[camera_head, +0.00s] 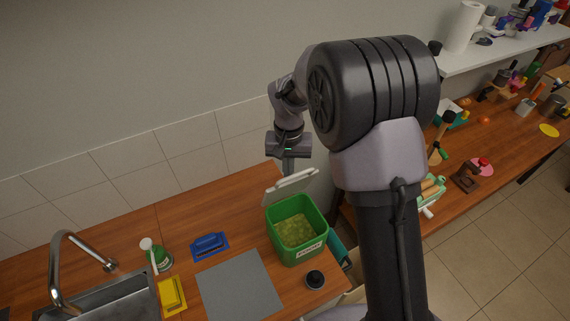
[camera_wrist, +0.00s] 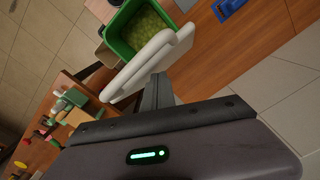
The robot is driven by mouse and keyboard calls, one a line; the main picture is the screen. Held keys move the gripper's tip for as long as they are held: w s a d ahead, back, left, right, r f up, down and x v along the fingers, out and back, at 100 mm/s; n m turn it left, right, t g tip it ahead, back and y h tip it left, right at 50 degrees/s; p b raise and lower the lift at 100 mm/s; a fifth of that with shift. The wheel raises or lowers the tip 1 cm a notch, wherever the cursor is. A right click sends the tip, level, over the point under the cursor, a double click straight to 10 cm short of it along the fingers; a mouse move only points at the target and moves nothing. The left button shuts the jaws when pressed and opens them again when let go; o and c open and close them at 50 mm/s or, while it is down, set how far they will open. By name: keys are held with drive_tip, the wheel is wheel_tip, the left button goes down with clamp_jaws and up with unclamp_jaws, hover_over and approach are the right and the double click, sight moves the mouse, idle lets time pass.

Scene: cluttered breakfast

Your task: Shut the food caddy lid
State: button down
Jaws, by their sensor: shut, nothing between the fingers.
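The food caddy (camera_head: 297,229) is a green bin with a white label, standing on the wooden counter near its right end. Its inside shows yellow-green contents. Its pale lid (camera_head: 290,186) stands raised at the back edge, so the caddy is open. My gripper (camera_head: 288,170) is shut and empty, just behind and above the raised lid. In the wrist view my gripper fingers (camera_wrist: 157,90) point toward the back of the lid (camera_wrist: 148,68), close to it; I cannot tell whether they touch. The green caddy (camera_wrist: 125,38) lies beyond the lid there.
A grey mat (camera_head: 240,287), a black round knob-like item (camera_head: 315,280), a blue brush-like item (camera_head: 209,246), a yellow sponge holder (camera_head: 172,293) and a sink (camera_head: 110,298) share the counter. A tiled wall (camera_head: 150,163) runs behind. A cluttered table (camera_head: 500,150) stands at right.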

drive_tip(key=shift+s+d+f+b, duration=0.1)
drive_tip(key=shift+s+d+b, duration=0.1)
drive_tip(key=shift+s, duration=0.3)
drive_tip(key=shift+s+d+f+b, duration=0.1)
drive_tip(key=shift+s+d, duration=0.1)
drive_tip(key=shift+s, duration=0.25)
drive_tip(key=shift+f, duration=0.1)
drive_tip(key=shift+s+d+f+b, duration=0.25)
drive_tip(key=shift+s+b, duration=0.2)
drive_tip(key=shift+s, duration=0.15)
drive_tip(key=shift+s+d+f+b, duration=0.25)
drive_tip(key=shift+s+b, duration=0.2)
drive_tip(key=shift+s, duration=0.15)
